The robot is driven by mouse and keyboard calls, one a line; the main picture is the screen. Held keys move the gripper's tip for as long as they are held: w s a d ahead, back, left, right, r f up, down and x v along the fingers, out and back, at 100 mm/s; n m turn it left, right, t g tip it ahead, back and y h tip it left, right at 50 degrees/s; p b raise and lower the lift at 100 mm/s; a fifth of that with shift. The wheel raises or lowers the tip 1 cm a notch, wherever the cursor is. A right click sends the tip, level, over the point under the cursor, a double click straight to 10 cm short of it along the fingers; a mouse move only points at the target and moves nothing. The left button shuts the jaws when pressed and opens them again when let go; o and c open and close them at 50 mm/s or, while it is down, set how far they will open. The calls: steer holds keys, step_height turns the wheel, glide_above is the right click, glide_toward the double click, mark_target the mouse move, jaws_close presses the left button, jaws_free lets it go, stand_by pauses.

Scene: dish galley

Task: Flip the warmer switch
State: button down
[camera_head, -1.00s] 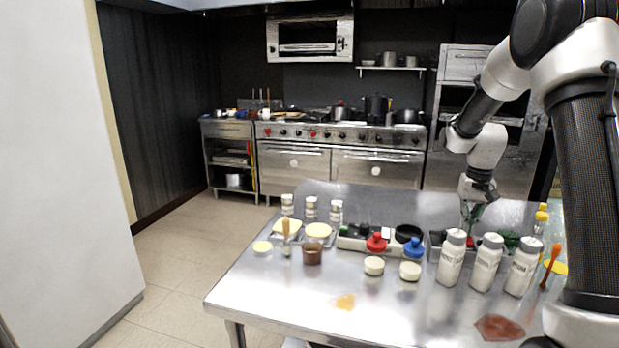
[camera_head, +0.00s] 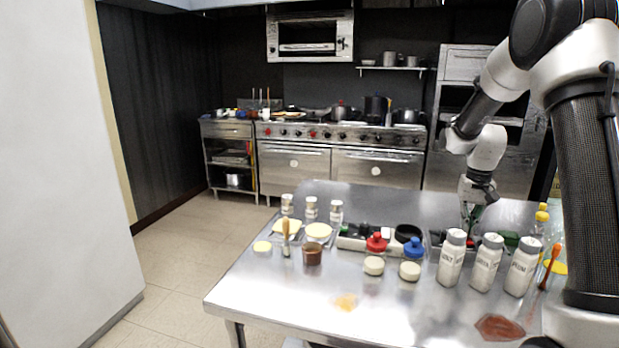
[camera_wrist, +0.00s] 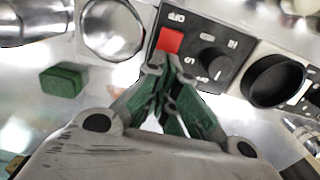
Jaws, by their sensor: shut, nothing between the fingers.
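A red square switch (camera_wrist: 169,41) sits on a dark control panel (camera_wrist: 195,38) with white markings in the wrist view. A round black knob (camera_wrist: 213,63) is to its right on the same panel. My gripper (camera_wrist: 161,76) is shut and empty, its green-sided fingers meeting just below the switch in the picture. I cannot tell whether the tips touch the panel. In the head view my gripper (camera_head: 470,222) points down over the far right part of the steel table, behind white bottles. The switch cannot be made out there.
White labelled bottles (camera_head: 487,262) stand in front of my gripper. A red-capped jar (camera_head: 376,244) and a blue-capped jar (camera_head: 413,248) are to the left. A green block (camera_wrist: 63,80) lies left of my fingers. The steel table's (camera_head: 290,300) front left is mostly clear.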

step_height(320, 180, up, 6)
stand_by(0.6)
steer(key=shift+r, duration=0.1)
steer(key=s+a+r+n+t, duration=0.1)
steer(key=s+a+r, duration=0.1)
steer(key=s+r, duration=0.4)
steer(key=s+a+r+t, duration=0.1)
steer(key=s+a+r, duration=0.3)
steer(key=s, duration=0.5)
steer(key=s+a+n+t, duration=0.1)
steer(key=s+n+t, duration=0.1)
steer(key=s, duration=1.4)
steer(key=shift+s+a+f, duration=0.2)
